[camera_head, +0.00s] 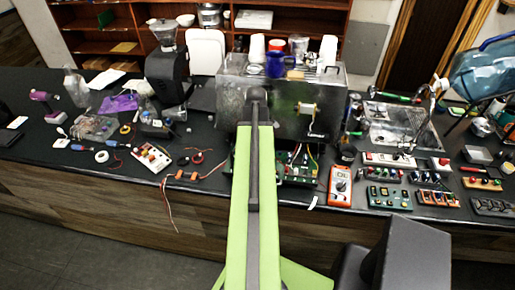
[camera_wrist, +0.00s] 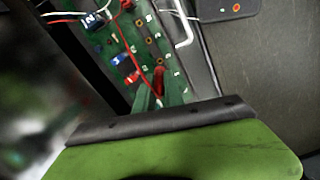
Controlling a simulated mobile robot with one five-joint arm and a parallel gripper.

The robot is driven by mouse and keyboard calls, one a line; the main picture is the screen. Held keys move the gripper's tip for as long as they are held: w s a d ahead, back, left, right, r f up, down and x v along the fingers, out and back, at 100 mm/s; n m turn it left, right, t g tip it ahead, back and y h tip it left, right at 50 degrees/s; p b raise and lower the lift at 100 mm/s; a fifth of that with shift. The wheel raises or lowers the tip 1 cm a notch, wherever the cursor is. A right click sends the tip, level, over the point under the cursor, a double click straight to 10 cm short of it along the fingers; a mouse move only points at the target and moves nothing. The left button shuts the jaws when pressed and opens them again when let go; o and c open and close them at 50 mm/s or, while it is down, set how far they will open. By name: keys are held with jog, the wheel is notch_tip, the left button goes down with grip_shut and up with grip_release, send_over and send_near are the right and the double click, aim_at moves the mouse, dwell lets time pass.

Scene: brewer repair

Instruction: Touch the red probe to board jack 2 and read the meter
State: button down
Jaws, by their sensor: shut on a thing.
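My gripper (camera_wrist: 160,97) is at the bottom middle of the wrist view, shut on the red probe (camera_wrist: 158,80). A red lead (camera_wrist: 119,45) shows beside it, over the green circuit board (camera_wrist: 128,45). The board has several gold ring jacks (camera_wrist: 150,40); their numbers are too small to read. The probe's tip is hidden, so I cannot tell whether it touches a jack.
The steel brewer (camera_head: 310,90) stands behind the board. Small switch panels (camera_head: 390,197) crowd the right of the counter. Red and white wires cross the board.

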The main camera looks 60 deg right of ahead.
jog(key=shift+f+b, duration=2.35)
jog(key=shift+f, duration=0.25)
jog(key=shift+f+b, duration=0.8)
jog(key=shift+r, duration=0.1)
dwell(1.9)
notch_tip(320, 180, up, 5)
jog(key=p, duration=0.5)
